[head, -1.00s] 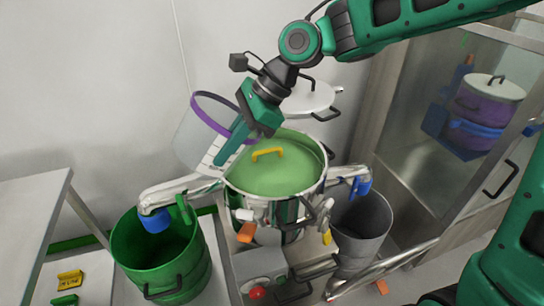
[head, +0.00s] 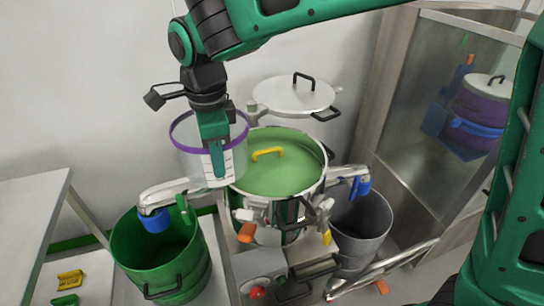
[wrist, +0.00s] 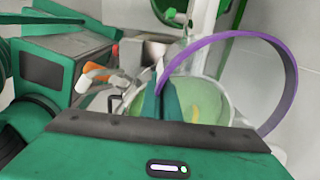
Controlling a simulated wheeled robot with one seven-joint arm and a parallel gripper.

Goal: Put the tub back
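The tub (head: 236,160) is a clear container with a purple rim and white level marks. It hangs upright at the left side of the large steel pot (head: 307,205), partly overlapping it in the head view. My gripper (head: 219,168) points down and is shut on the tub's near wall; one finger lies along the outside. The purple rim of the tub (wrist: 285,70) arcs rightward from my fingers in the wrist view. No contents are visible in the tub. Its base and any contact with the pot or the spout below are unclear.
The pot has a green top surface with a yellow handle (head: 267,153). A steel lid (head: 292,96) is behind it. A green bin (head: 165,265) stands lower left and a grey bin (head: 360,235) right. A glass-fronted cabinet (head: 425,110) and a side table (head: 30,215) flank these.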

